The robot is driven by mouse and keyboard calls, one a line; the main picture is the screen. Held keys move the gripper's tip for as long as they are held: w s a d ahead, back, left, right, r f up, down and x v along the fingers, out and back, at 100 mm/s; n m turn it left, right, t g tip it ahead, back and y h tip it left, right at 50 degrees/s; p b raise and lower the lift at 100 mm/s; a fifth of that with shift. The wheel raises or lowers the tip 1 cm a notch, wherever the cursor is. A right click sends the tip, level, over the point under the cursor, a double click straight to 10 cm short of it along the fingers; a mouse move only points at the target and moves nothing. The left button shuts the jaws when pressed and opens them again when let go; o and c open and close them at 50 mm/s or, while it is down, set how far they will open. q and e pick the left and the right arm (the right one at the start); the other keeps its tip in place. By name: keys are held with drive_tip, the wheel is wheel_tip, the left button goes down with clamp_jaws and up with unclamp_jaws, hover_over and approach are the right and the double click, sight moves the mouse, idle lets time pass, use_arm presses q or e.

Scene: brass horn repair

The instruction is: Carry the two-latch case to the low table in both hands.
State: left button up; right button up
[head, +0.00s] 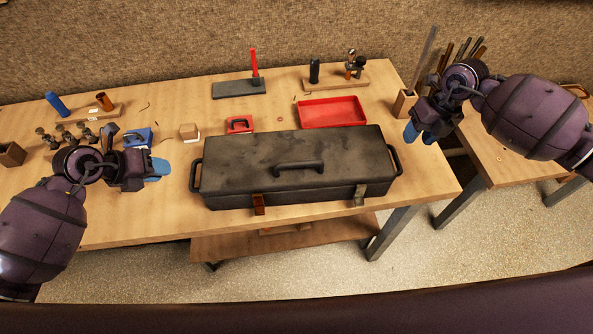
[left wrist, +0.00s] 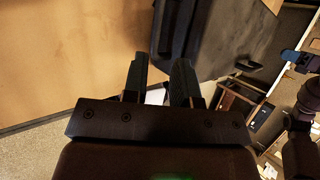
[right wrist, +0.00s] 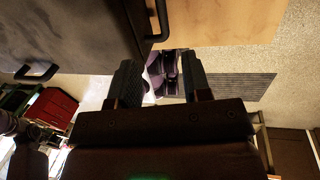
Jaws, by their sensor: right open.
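The dark grey two-latch case (head: 290,160) lies flat and closed on the wooden workbench, near its front edge. It has a top handle, a handle at each end, and two latches (head: 258,204) on its front. My left gripper (head: 160,168) is open and empty, a little left of the case's left end handle (head: 195,176). The case also shows in the left wrist view (left wrist: 225,40). My right gripper (head: 422,134) is open and empty, right of the right end handle (head: 396,160), apart from it. The right wrist view shows the case (right wrist: 70,30) at upper left.
A second wooden table (head: 510,165), perhaps the low table, stands to the right. A red tray (head: 332,112) and a small red box (head: 240,124) sit behind the case. Valves, a blue block and tool stands fill the bench's left and back. A lower shelf (head: 285,240) is under the bench.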

sight(192, 172)
use_arm(q)
drive_tip(key=shift+a+f, duration=0.1)
drive_tip(key=shift+a, duration=0.05)
use_arm(e)
drive_tip(key=shift+d, duration=0.2)
use_arm(q)
drive_tip(key=shift+f, duration=0.1)
use_arm(e)
drive_tip(key=shift+f, duration=0.1)
use_arm(q)
drive_tip(key=x, duration=1)
drive_tip(key=shift+w+f, duration=0.1)
drive_tip(key=shift+f, duration=0.2)
use_arm(e)
drive_tip(key=x, duration=1)
drive_tip(key=shift+f, duration=0.3)
use_arm(q)
clamp_jaws()
use_arm(e)
drive_tip(key=c, duration=0.5)
clamp_jaws()
use_arm(q)
drive_tip(key=shift+r, duration=0.1)
use_arm(e)
drive_tip(key=shift+r, duration=0.1)
